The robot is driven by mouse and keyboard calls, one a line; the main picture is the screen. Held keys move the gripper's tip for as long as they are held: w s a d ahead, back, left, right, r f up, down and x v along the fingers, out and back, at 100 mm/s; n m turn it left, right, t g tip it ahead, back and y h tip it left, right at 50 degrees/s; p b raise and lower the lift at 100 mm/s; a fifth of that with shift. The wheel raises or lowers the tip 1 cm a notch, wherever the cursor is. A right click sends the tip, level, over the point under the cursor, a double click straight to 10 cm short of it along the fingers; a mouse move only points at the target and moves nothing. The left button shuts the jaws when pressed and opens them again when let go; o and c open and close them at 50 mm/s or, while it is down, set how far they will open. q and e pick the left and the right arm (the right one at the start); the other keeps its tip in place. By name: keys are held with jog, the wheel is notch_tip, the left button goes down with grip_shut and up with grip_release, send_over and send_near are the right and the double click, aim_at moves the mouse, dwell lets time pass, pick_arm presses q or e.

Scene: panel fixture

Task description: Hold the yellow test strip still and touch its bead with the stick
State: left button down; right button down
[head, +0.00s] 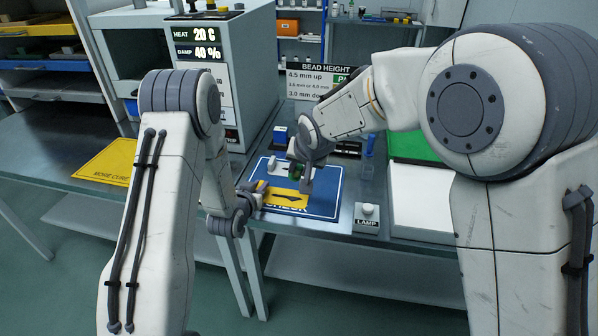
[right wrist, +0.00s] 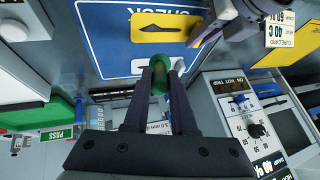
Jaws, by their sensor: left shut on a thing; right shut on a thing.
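The yellow test strip (head: 283,201) lies on the blue CHECK mat (head: 325,206), with a dark pointed bead along its middle. It also shows in the right wrist view (right wrist: 142,20). My left gripper (head: 261,190) is shut on one end of the strip; its fingers show in the right wrist view (right wrist: 205,30). My right gripper (head: 302,180) is shut on the green stick (right wrist: 158,77) above the mat. In the right wrist view the stick's end appears just short of the strip, apart from the bead. The exact height of its tip is hard to tell.
A white piece (right wrist: 142,66) lies on the mat beside the strip. A yellow MORE CURE tray (head: 108,162) is at left; the display cabinet (head: 262,75) stands behind.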

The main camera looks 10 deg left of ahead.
pick_arm(q)
jog(key=c, duration=0.7)
grip_release()
jog(key=v, duration=0.7)
jog(key=shift+s+r, duration=0.1)
jog(key=shift+s+a+r+p, duration=0.1)
jog(key=shift+s+r+p, duration=0.1)
jog(key=shift+p, duration=0.15)
pick_arm(e)
jog(key=shift+r, duration=0.35)
pick_arm(q)
jog(key=s+a+r+p, duration=0.1)
jog(key=s+p, duration=0.1)
jog(key=p, duration=0.3)
jog(key=shift+a+r, duration=0.15)
jog(key=shift+r, duration=0.25)
pick_arm(e)
notch_tip(320, 180, up, 5)
jog(key=shift+r, duration=0.15)
notch_tip(320, 180, up, 3)
jog(key=p, duration=0.3)
jog(key=shift+r+p, duration=0.2)
jog(key=shift+p, duration=0.15)
pick_arm(q)
jog(key=shift+s+a+r, duration=0.2)
jog(key=shift+s+a, duration=0.1)
jog(key=shift+s, duration=0.25)
jog(key=shift+s+a+r, duration=0.25)
jog(key=shift+s+a, duration=0.05)
jog(key=shift+s, duration=0.2)
